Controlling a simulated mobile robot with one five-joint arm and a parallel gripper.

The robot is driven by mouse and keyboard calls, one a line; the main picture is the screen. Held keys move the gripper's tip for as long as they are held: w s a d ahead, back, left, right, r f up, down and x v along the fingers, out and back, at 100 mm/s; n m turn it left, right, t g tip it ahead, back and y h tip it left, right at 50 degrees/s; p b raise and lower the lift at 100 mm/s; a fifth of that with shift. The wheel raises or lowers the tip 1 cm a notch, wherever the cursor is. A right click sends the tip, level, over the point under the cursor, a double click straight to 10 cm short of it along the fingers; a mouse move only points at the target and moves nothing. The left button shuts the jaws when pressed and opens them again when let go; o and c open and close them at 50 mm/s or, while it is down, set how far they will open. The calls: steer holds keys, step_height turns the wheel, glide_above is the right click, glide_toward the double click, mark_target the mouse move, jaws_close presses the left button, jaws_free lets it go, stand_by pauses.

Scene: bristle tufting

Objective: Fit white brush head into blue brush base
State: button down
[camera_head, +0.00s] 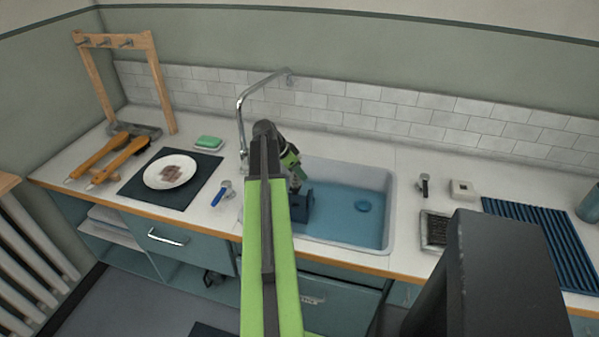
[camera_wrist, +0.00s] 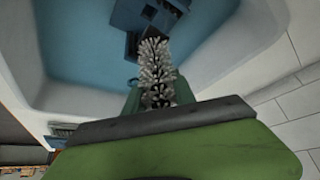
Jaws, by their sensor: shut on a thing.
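My gripper (camera_head: 294,178) reaches down over the left part of the sink. In the wrist view, the white bristly brush head (camera_wrist: 156,72) is between the jaws, and the gripper is shut on it. A dark blue block-like piece, which looks like the blue brush base (camera_head: 301,207), stands in the sink at the left. In the wrist view the blue base (camera_wrist: 126,17) is at the top, just beyond the tip of the brush head. I cannot tell whether the two touch. My arm hides part of the base's surroundings in the head view.
The sink (camera_head: 392,210) has a blue floor and pale walls around my gripper. A chrome tap (camera_head: 240,115) arches over its left rear. A blue-handled tool (camera_head: 221,193) lies left of it, beside a plate (camera_head: 170,172) on a dark mat. A ribbed blue rack (camera_head: 545,235) is at right.

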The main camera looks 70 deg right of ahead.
mark_target(299, 189)
steer(key=shift+f+b, duration=2.85)
steer(key=shift+f, duration=0.4)
steer(key=shift+f+b, duration=1.4)
steer(key=shift+b, duration=0.05)
stand_by(0.5)
steer(key=c, duration=0.9)
jaws_free()
steer(key=shift+c, duration=0.2)
steer(key=p+v, duration=1.5)
steer(key=v, duration=0.2)
steer(key=shift+a+r, duration=0.2)
